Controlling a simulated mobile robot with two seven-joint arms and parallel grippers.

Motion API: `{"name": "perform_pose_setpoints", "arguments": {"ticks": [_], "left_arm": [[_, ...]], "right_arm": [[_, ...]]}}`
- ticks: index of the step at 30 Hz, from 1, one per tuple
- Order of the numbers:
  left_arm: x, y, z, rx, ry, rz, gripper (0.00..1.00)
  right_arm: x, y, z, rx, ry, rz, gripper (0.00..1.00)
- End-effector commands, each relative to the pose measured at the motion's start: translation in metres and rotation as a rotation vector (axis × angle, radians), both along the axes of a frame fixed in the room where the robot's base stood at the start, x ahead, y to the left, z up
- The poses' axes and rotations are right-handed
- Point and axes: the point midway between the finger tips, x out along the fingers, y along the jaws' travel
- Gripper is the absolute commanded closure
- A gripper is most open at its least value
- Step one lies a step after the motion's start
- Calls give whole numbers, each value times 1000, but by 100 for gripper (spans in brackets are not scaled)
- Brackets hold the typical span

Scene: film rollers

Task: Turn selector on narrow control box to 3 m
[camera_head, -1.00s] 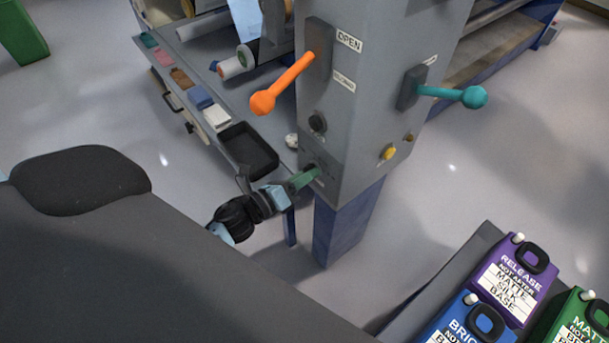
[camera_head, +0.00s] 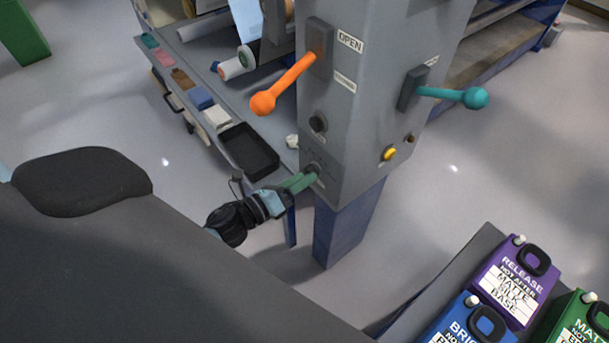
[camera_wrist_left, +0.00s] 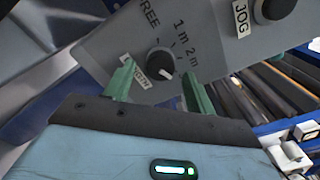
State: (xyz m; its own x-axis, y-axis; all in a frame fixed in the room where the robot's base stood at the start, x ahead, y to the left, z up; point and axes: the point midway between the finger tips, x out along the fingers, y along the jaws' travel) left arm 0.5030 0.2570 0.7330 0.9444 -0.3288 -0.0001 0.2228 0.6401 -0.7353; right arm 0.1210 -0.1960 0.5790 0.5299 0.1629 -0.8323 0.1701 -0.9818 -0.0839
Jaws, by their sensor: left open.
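The control box (camera_head: 345,100) is the narrow grey face on a blue post. Its selector is a round black knob (camera_wrist_left: 160,62) with a white pointer mark, above a LENGTH label (camera_wrist_left: 135,71). The mark points to the lower right in the left wrist view, below the printed 2 m. FREE and 1 m also show; a 3 m mark is not clearly readable. My left gripper (camera_wrist_left: 158,70) is open, its green fingers on either side of the knob; contact cannot be told. In the head view the left gripper (camera_head: 307,180) reaches the low part of the box. My right gripper is out of view.
A black JOG knob (camera_head: 318,123) sits above the selector. An orange lever (camera_head: 283,85) and a teal lever (camera_head: 452,94) stick out from the box, with a yellow button (camera_head: 389,153) on its right face. A black tray (camera_head: 250,150) lies left. Labelled containers (camera_head: 512,278) stand lower right.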

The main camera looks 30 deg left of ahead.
Motion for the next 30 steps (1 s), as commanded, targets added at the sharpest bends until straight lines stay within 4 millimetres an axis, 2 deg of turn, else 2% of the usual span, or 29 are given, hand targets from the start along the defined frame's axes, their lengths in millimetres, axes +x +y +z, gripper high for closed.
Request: {"name": "perform_pose_setpoints", "arguments": {"ticks": [6, 12, 18, 30], "left_arm": [[-34, 11, -2, 1, 3, -1, 45], [-53, 18, -1, 1, 3, 0, 45], [-58, 20, 0, 1, 0, -1, 45], [-57, 20, 0, 0, 1, -1, 45]], "right_arm": [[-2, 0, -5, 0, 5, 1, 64], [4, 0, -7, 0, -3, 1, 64], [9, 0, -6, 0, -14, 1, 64], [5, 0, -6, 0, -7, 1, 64]]}}
